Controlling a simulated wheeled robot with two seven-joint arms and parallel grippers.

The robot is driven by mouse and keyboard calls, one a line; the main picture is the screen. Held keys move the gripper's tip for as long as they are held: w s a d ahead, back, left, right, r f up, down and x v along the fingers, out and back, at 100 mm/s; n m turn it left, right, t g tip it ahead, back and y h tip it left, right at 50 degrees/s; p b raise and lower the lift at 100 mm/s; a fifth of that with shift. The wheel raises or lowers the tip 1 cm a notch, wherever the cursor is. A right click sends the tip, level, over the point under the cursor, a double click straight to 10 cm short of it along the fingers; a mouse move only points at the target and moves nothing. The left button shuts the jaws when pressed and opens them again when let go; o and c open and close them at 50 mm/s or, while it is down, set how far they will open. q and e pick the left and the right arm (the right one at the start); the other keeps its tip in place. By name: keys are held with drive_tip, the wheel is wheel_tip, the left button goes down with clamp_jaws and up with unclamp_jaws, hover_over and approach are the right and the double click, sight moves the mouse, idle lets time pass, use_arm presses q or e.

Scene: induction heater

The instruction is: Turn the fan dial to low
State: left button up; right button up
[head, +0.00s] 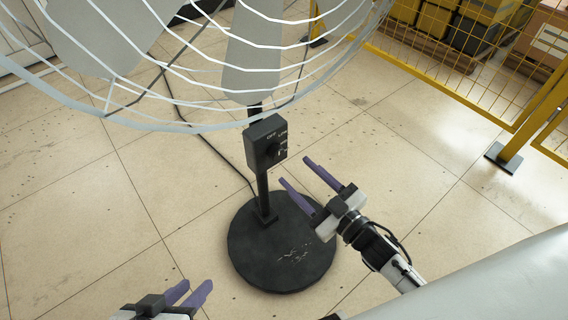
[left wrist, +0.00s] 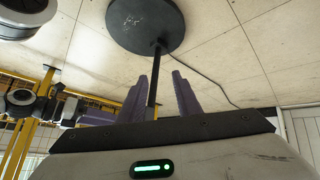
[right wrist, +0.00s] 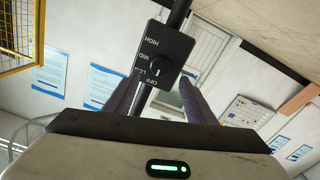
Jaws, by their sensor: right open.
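The fan's black control box (head: 266,141) sits on the pole below the fan cage. Its round dial (right wrist: 160,65) faces my right gripper, with HIGH, MID, a partly hidden low label and OFF printed around it. I cannot tell which mark the dial points to. My right gripper (head: 296,171) is open and empty, its purple fingertips just below and right of the box, apart from the dial. In the right wrist view the fingers (right wrist: 160,80) lie to either side of the box's lower end. My left gripper (head: 198,286) is open and empty, low and left of the fan base.
The fan's wire cage (head: 200,127) fills the upper left, above the box. Its round black base (head: 282,262) stands on the tiled floor. A yellow mesh fence (head: 440,75) with crates behind is at upper right. A black cable runs behind the pole. Floor between is clear.

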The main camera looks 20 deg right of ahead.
sight(279, 156)
drive_tip(key=b+x, duration=0.1)
drive_tip(key=x, duration=0.4)
drive_tip(key=shift+w+a, duration=0.15)
drive_tip(key=shift+w, duration=0.15)
drive_tip(key=shift+w+a, duration=0.1)
drive_tip(key=shift+w, duration=0.3)
use_arm(q)
drive_tip(key=shift+w+d+r+h, duration=0.3)
drive_tip(key=shift+d+r+h, duration=0.1)
drive_tip(key=shift+d+r, duration=0.2)
drive_tip(key=shift+r, duration=0.1)
use_arm(e)
drive_tip(key=c, duration=1)
